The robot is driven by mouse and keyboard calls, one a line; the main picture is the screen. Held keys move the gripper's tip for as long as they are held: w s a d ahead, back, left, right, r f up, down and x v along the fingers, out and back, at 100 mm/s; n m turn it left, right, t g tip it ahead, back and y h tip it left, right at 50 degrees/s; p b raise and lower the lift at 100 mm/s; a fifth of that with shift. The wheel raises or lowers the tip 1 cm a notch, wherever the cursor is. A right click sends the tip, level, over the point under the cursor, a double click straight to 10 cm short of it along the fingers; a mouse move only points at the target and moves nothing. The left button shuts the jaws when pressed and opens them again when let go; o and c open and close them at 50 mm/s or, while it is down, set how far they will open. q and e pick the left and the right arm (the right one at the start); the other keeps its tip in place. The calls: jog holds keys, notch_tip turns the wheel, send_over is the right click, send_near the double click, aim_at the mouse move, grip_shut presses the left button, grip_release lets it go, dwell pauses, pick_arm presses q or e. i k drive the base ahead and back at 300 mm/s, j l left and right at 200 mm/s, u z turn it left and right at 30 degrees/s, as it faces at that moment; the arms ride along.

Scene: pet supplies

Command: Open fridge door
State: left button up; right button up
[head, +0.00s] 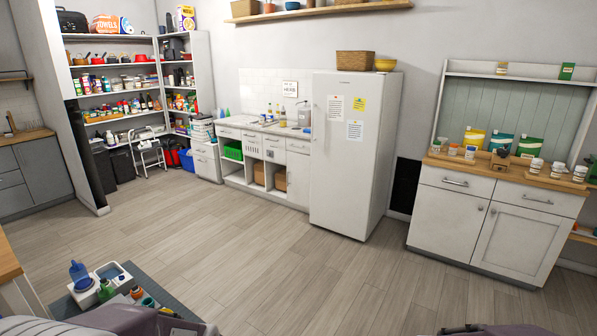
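The white fridge (352,180) stands upright against the back wall, right of the middle in the head view. Its door faces the room and looks closed. Two white paper notes and a yellow note (359,103) are on the upper door. A thin vertical handle seems to run along the door's left edge, but it is too small to make out clearly. The fridge is across the floor, well away from me. Neither of my grippers can be made out in the head view.
Wooden floor (250,245) lies clear before the fridge. A low white counter (235,178) adjoins its left; a wood-topped cabinet (490,225) stands apart to its right. A basket (355,61) and yellow bowl (385,65) sit on top. A cluttered cart (170,300) is near, bottom left.

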aim_at(345, 153)
jog(key=i+u, duration=0.25)
jog(key=i, duration=2.3)
jog(key=i+z, duration=0.25)
jog(key=i, duration=0.3)
jog(key=i+j+z, duration=0.2)
jog(key=i, duration=0.3)
jog(key=i+j+z, duration=0.25)
jog(key=i, duration=0.3)
jog(key=i+j+z, duration=0.2)
jog(key=i+j, duration=0.2)
jog(key=i, duration=0.1)
